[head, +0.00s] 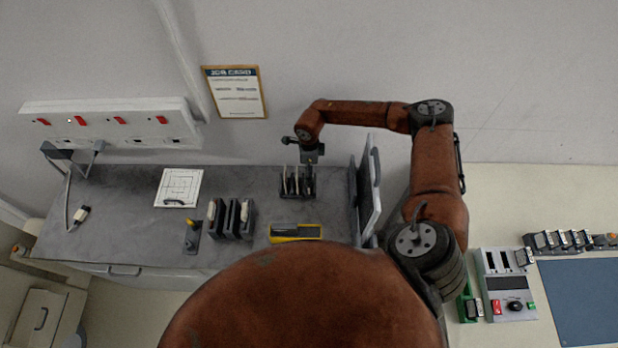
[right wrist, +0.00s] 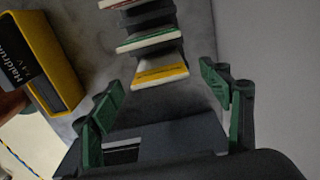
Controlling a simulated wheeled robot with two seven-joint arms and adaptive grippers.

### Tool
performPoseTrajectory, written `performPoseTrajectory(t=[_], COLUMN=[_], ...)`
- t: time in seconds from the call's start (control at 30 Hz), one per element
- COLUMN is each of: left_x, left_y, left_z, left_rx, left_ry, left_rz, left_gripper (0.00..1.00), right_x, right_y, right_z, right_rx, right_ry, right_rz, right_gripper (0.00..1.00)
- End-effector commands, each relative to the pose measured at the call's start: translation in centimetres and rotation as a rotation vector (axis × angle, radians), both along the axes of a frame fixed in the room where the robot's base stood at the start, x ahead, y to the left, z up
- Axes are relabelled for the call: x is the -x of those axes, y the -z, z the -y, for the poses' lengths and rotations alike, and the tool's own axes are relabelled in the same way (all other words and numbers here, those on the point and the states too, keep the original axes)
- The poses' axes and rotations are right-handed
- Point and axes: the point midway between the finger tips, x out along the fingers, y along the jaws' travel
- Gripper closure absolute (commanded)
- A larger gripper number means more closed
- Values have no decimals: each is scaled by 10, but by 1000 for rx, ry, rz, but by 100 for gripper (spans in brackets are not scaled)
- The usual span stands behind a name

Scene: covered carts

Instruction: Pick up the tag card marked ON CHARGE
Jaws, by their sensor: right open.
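A dark rack (head: 298,193) holding several upright tag cards (head: 291,178) stands on the grey cart top. In the right wrist view, cards with a red, a green and a yellow stripe (right wrist: 160,72) show edge-on. Their lettering is too small to read, so I cannot tell which is marked ON CHARGE. My right gripper (head: 312,152) is over the rack's back right side. In the right wrist view its green-padded fingers (right wrist: 162,88) are apart and empty, with the yellow-striped card nearest, between and beyond the tips. My left gripper is out of view.
A yellow-and-black case (head: 296,232) lies in front of the rack. A raised panel with a handle (head: 368,190) stands to its right. Dark holders (head: 232,218) and a white board (head: 178,188) are to the left. A power strip (head: 110,122) runs along the wall.

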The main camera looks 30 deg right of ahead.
Motion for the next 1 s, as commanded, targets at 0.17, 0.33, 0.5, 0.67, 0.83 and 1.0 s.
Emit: performPoseTrajectory(t=[0.17, 0.33, 0.5, 0.67, 0.83, 1.0], left_x=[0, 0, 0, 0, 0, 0], left_y=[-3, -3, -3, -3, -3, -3], left_z=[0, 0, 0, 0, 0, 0], left_rx=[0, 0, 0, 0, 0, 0], left_ry=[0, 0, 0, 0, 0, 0], left_rz=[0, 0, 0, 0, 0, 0], left_gripper=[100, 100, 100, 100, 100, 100], right_x=[0, 0, 0, 0, 0, 0], right_y=[12, 12, 12, 12, 12, 12], right_z=[0, 0, 0, 0, 0, 0], right_rx=[1, 0, 0, -1, -1, -1], right_ry=[0, 0, 0, 0, 0, 0], right_rz=[1, 0, 0, 1, 1, 1], right_gripper=[29, 29, 39, 50, 62, 70])
